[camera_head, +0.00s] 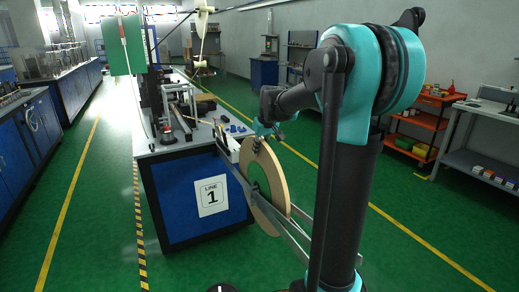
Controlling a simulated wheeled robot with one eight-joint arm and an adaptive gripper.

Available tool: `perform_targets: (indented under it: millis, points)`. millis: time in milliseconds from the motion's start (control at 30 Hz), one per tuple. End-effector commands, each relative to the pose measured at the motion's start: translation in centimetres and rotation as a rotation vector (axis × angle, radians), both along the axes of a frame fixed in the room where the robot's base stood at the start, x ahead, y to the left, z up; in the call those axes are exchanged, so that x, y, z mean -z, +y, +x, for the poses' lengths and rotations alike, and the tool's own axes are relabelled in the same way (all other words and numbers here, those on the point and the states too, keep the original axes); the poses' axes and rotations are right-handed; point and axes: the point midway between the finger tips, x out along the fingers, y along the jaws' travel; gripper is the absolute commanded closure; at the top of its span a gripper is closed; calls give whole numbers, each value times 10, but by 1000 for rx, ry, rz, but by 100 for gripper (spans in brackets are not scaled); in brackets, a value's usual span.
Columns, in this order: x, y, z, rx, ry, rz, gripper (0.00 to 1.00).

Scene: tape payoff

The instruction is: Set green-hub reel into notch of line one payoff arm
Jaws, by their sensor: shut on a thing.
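A large tan reel (274,172) with a green hub (257,173) stands upright on edge at the right end of the line one bench. My gripper (256,146) is shut on the reel at its upper edge. The payoff arm (291,238) is a pair of grey metal rails reaching out from the bench end toward the lower right. The reel hangs between or right beside these rails, and its lower part drops below them. The notch is hidden, and I cannot tell whether the hub touches the rails.
A wall of blue cabinets (38,132) lines the left. An orange cart (424,120) and a grey table (482,145) stand at the right. Green floor is open on both sides.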

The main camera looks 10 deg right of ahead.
Motion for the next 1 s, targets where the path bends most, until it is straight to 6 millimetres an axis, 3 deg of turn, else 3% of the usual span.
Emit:
perform_targets:
  millis: [1000]
  points:
    - [12,0,1,0,-1,0,100]
